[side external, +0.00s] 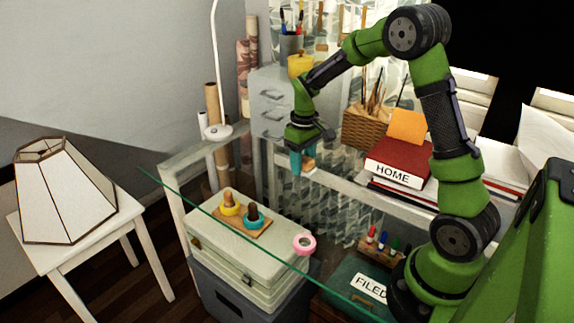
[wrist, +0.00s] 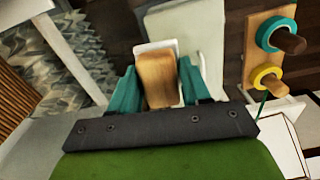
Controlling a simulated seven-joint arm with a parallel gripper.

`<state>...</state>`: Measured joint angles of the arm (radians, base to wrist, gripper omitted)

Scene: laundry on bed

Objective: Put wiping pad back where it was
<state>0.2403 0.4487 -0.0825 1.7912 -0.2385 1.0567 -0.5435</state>
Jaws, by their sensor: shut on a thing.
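The wiping pad (wrist: 157,78), a tan wood-coloured block with a white edge, sits between the two teal fingers of my gripper (wrist: 160,85) in the wrist view. My gripper is shut on it. In the side view my gripper (side external: 302,160) points down and holds the pad (side external: 309,165) up near the white rail, left of the wicker basket. The pad is small there and partly hidden by the fingers. I cannot tell whether its underside touches anything.
A wicker basket (side external: 368,126) and a red HOME book (side external: 398,163) stand right of my gripper. A grey drawer unit (side external: 270,92) is behind.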

